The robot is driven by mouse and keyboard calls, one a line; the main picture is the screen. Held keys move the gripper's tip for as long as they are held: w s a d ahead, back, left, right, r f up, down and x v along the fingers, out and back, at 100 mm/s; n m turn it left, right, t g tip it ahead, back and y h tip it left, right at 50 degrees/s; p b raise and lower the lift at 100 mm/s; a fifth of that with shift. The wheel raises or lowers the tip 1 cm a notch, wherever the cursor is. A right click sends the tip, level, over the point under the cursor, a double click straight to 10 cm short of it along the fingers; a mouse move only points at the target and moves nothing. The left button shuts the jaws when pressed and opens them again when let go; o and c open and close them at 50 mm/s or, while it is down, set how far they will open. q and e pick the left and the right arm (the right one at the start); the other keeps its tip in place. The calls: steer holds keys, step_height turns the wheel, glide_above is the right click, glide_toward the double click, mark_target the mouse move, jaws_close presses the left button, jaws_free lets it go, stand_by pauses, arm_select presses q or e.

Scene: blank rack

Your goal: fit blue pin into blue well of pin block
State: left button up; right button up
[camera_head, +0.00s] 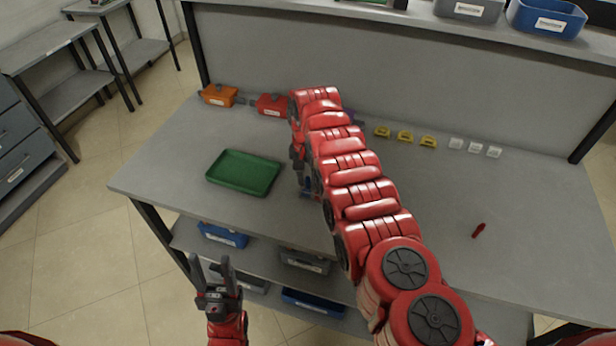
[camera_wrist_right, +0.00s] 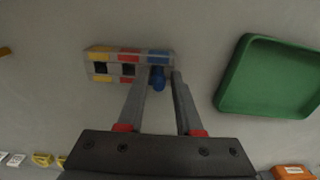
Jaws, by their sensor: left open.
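The pin block (camera_wrist_right: 115,56) has yellow, red and blue bands in the right wrist view. The yellow and red wells are dark and empty. The blue pin (camera_wrist_right: 158,79) is at the blue well and sticks out of it toward the camera; its seating depth cannot be told. My right gripper (camera_wrist_right: 163,75) is open, its fingertips on either side of the pin, with a gap on the right side. In the head view my right arm hides most of the block. My left gripper (camera_head: 222,270) is open and empty, in front of the table's front edge.
A green tray (camera_head: 243,172) lies left of the block. A red pin (camera_head: 478,230) lies on the table at right. Orange (camera_head: 219,95) and red (camera_head: 272,104) blocks, yellow pieces (camera_head: 405,136) and white pieces (camera_head: 475,146) line the back.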

mark_target(308, 177)
steer(key=shift+o, duration=0.7)
steer(key=shift+d+r, duration=0.1)
steer(key=shift+d, duration=0.1)
steer(key=shift+r, duration=0.1)
steer(key=shift+a+r, duration=0.15)
steer(key=shift+r, duration=0.15)
step_height(308, 177, up, 8)
steer(key=shift+f+b, duration=0.2)
steer(key=shift+b, duration=0.65)
steer(key=shift+r+p, duration=0.6)
steer(key=shift+r, duration=1.2)
